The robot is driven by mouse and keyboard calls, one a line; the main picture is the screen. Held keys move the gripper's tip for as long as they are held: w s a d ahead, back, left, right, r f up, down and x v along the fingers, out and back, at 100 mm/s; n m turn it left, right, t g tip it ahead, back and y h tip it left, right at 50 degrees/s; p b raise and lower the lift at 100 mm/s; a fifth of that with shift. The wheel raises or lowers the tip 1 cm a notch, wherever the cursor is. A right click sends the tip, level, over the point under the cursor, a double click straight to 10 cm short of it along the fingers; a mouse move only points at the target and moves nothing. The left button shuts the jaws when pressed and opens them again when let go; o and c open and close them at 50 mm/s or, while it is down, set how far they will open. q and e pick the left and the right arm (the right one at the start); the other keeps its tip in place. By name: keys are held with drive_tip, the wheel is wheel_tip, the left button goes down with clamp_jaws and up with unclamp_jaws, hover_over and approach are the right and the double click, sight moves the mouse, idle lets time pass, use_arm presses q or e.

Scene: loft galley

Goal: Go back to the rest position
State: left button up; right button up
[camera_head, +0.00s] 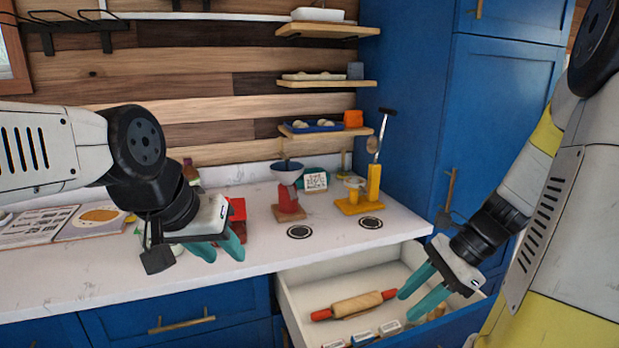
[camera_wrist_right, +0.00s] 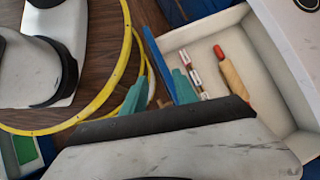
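My left gripper (camera_head: 219,250) hangs over the counter's front left part, with its teal fingers apart and nothing between them. My right gripper (camera_head: 410,303) is over the right side of the open drawer (camera_head: 290,301), its teal fingers apart and empty. In the right wrist view, the same right gripper (camera_wrist_right: 160,90) shows a gap between its fingers, with the drawer to the right. A rolling pin (camera_head: 354,305) with red handles lies in the drawer, left of my right gripper and apart from it. The rolling pin (camera_wrist_right: 233,77) also shows in the right wrist view.
Several small packets (camera_head: 363,337) lie near the drawer's front. On the counter (camera_head: 270,248) stand a red device with a bowl (camera_head: 287,190) and a yellow press (camera_head: 374,187). A red object (camera_head: 238,212) is partly hidden behind my left gripper. Tall blue cabinets (camera_head: 490,120) rise at right.

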drive_tip(key=s+a+r+n+t+h, duration=0.1)
drive_tip(key=a+r+n+t+h, duration=0.1)
drive_tip(key=r+n, duration=0.5)
drive_tip(key=s+a+r+n+t+h, duration=0.2)
drive_tip(key=a+r+n+t+h, duration=0.1)
drive_tip(key=r+n, duration=0.4)
drive_tip(key=a+n+t, duration=0.1)
drive_tip(key=n, duration=0.2)
drive_tip(key=shift+s, duration=0.3)
